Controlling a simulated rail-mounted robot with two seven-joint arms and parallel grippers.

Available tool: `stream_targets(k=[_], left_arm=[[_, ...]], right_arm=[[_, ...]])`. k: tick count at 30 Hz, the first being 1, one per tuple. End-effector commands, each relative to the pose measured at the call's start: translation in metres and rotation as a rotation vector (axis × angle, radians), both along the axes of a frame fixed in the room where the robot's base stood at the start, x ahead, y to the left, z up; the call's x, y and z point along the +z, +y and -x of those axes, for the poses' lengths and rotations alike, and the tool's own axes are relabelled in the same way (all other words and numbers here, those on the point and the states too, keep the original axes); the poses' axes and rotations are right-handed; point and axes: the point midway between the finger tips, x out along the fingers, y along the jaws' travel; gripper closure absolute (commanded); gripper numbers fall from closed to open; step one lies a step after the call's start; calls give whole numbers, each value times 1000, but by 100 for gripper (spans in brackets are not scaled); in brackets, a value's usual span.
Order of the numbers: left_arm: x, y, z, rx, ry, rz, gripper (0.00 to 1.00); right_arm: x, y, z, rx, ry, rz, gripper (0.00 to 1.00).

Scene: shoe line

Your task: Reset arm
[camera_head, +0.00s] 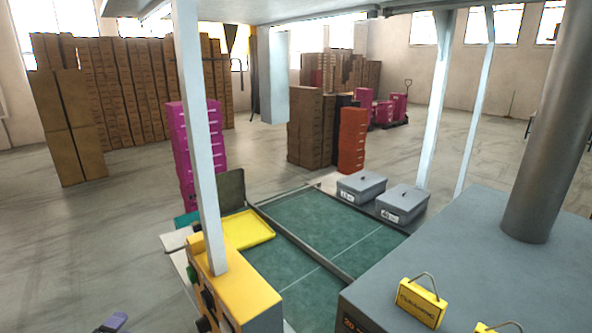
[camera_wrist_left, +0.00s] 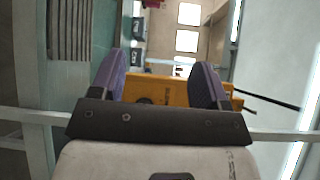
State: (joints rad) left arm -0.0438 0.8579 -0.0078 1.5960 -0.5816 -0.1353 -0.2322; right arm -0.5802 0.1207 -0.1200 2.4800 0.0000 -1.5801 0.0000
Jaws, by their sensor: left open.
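My left gripper (camera_wrist_left: 158,80) is open in the left wrist view. Its two purple-padded fingers stand well apart with nothing between them. Behind them shows a yellow-orange machine part (camera_wrist_left: 160,92), and I cannot tell how far off it is. In the head view only a small purple tip of my left gripper (camera_head: 112,322) shows at the bottom left edge, over the grey floor and left of the yellow machine housing (camera_head: 240,290). My right gripper is in neither view.
A green-topped line (camera_head: 320,225) with a yellow tray (camera_head: 247,229) and two grey lidded boxes (camera_head: 362,186) lies ahead. A white post (camera_head: 200,140) stands at the left. A grey cabinet (camera_head: 450,245) is at right. Open floor (camera_head: 70,250) is on the left.

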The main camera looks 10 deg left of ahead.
Motion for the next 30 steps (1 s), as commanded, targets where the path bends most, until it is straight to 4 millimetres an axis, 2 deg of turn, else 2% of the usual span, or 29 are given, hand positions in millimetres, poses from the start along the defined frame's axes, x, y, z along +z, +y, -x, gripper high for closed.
stream_targets(k=[3, 5, 8, 11, 14, 18, 21, 24, 27, 30], left_arm=[[14, 9, 5, 207, -12, 139, 31], [16, 8, 11, 306, -10, 219, 31], [14, -5, 25, 457, 8, 370, 31], [0, -31, 48, 595, 68, 532, 31], [-26, -76, 82, 715, 186, 700, 31], [-58, -154, 142, 806, 407, 891, 31], [-71, -207, 180, 796, 545, 999, 31], [-75, -253, 209, 746, 630, 1108, 31], [-80, -286, 237, 732, 695, 1196, 31], [-91, -310, 263, 756, 758, 1262, 31]], right_arm=[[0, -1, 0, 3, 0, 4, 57], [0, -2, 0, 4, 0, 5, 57], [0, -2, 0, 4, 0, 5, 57], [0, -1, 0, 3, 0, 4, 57], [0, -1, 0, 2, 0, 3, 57], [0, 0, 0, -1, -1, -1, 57], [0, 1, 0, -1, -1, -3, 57], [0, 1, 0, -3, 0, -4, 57], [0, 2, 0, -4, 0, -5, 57], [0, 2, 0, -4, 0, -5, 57]])
